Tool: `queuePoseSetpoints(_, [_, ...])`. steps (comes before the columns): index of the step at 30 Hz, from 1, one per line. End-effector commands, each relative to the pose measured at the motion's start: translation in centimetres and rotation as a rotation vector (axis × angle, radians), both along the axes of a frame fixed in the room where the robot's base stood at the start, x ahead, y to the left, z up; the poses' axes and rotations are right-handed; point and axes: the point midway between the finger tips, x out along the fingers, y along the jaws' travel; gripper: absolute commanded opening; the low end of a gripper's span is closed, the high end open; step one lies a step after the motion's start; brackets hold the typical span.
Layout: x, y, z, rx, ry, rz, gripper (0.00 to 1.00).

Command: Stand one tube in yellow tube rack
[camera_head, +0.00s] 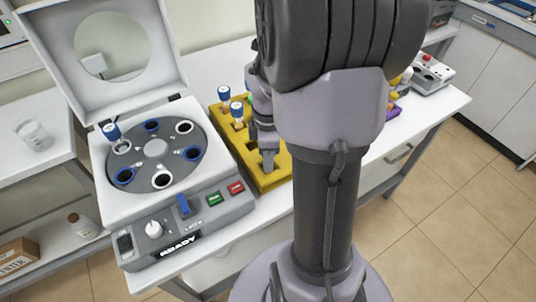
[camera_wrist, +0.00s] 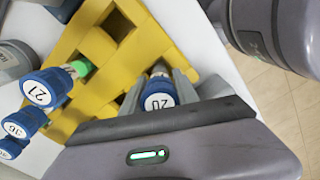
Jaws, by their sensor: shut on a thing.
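The yellow tube rack (camera_head: 273,181) stands on the white bench, right of the centrifuge, and fills much of the wrist view (camera_wrist: 100,45). My gripper (camera_head: 268,163) is down at the rack's front part. In the wrist view its fingers (camera_wrist: 159,92) are shut on a tube with a blue cap marked 20 (camera_wrist: 158,94). The tube's lower part is hidden, so I cannot tell how deep it sits in a hole. Blue-capped tubes (camera_head: 224,93) (camera_head: 237,110) stand at the rack's left side; one in the wrist view is marked 21 (camera_wrist: 42,90).
The centrifuge (camera_head: 185,228) has its lid (camera_head: 100,60) open. One blue-capped tube (camera_head: 111,132) stands in its rotor (camera_head: 157,150). A green-topped item (camera_wrist: 83,67) sits in the rack near tube 21. A beaker (camera_head: 34,132) stands on the left bench. My arm hides the bench's middle.

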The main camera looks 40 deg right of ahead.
Motion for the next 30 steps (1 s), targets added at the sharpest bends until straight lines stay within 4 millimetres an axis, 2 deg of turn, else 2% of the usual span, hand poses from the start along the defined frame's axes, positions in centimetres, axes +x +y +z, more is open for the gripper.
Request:
queuePoseSetpoints(5, [0.0,0.0,0.0,0.0,0.0,0.0,0.0])
queuePoseSetpoints(6, [0.0,0.0,0.0,0.0,0.0,0.0,0.44])
queuePoseSetpoints(9, [0.0,0.0,0.0,0.0,0.0,0.0,0.62])
queuePoseSetpoints(17, [0.0,0.0,0.0,0.0,0.0,0.0,0.62])
queuePoseSetpoints(20, [0.0,0.0,1.0,0.0,0.0,0.0,0.62])
queuePoseSetpoints(23, [0.1,0.0,3.7,-0.001,-0.003,0.0,0.62])
queuePoseSetpoints(30, [0.1,0.0,12.1,-0.002,-0.002,-0.001,0.62])
